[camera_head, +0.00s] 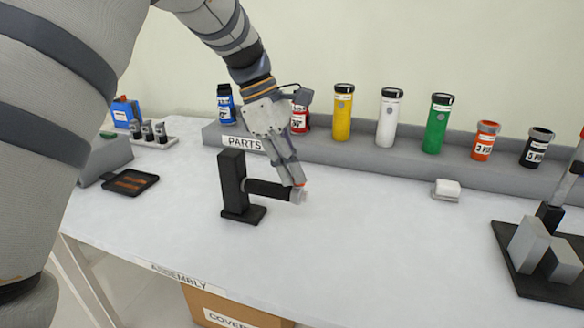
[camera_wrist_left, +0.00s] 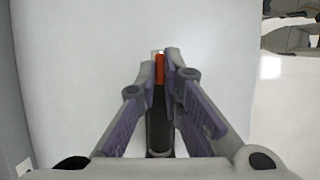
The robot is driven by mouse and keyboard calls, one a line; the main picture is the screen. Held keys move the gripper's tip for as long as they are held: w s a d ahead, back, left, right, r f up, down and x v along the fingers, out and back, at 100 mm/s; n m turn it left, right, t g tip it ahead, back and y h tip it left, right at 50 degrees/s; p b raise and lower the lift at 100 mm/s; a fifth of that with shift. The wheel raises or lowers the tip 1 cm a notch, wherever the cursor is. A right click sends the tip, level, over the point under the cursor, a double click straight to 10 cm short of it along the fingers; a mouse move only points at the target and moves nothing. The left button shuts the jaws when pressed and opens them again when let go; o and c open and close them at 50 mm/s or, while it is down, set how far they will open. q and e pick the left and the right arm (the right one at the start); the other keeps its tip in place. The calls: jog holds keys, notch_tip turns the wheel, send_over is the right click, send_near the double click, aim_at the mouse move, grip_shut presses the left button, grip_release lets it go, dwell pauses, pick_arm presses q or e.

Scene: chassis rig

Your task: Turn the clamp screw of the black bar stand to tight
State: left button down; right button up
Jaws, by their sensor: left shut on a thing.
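The black bar stand (camera_head: 233,185) stands upright on the bench, left of the middle in the head view. Its black bar (camera_head: 265,188) reaches out to the right from the post and also shows in the left wrist view (camera_wrist_left: 160,132). At the bar's free end is a pale, red-marked end piece (camera_head: 298,197), seemingly the clamp screw; in the left wrist view its red part (camera_wrist_left: 159,68) lies between the fingertips. My left gripper (camera_head: 298,182) points down and is shut on this piece. The fingers partly hide it, and its turn angle cannot be read.
A grey ledge (camera_head: 330,148) behind carries several coloured bottles and jars. A black tray (camera_head: 130,181) lies left. A small white block (camera_head: 447,189) and a black plate with grey blocks (camera_head: 528,245) are right. The bench front is clear.

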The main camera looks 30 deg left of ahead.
pick_arm(q)
jog(key=m, duration=0.1)
jog(key=m+g, duration=0.1)
jog(key=m, duration=0.2)
jog(key=shift+w+f+m+g+b, duration=0.15)
jog(key=shift+w+m+g+b, duration=0.15)
jog(key=shift+m+g+b, duration=0.1)
jog(key=m, duration=0.2)
jog(key=m+g+b, duration=0.1)
jog(key=m, duration=0.1)
jog(key=m+g, duration=0.1)
jog(key=m, duration=0.1)
jog(key=shift+w+d+y, duration=0.1)
jog(key=shift+w+y, duration=0.15)
jog(key=shift+y, duration=0.15)
jog(key=m+g+y+b, duration=0.1)
jog(key=m, duration=0.2)
jog(key=shift+d+m, duration=0.15)
jog(key=shift+m, duration=0.25)
jog(key=shift+w+d+m+g+y, duration=0.1)
jog(key=shift+m+g+y, duration=0.35)
jog(key=shift+m, duration=1.25)
pick_arm(e)
jog(key=shift+g, duration=0.9)
jog(key=shift+s+f, duration=1.9)
jog(key=shift+s, duration=0.1)
pick_arm(q)
jog(key=shift+y, duration=0.25)
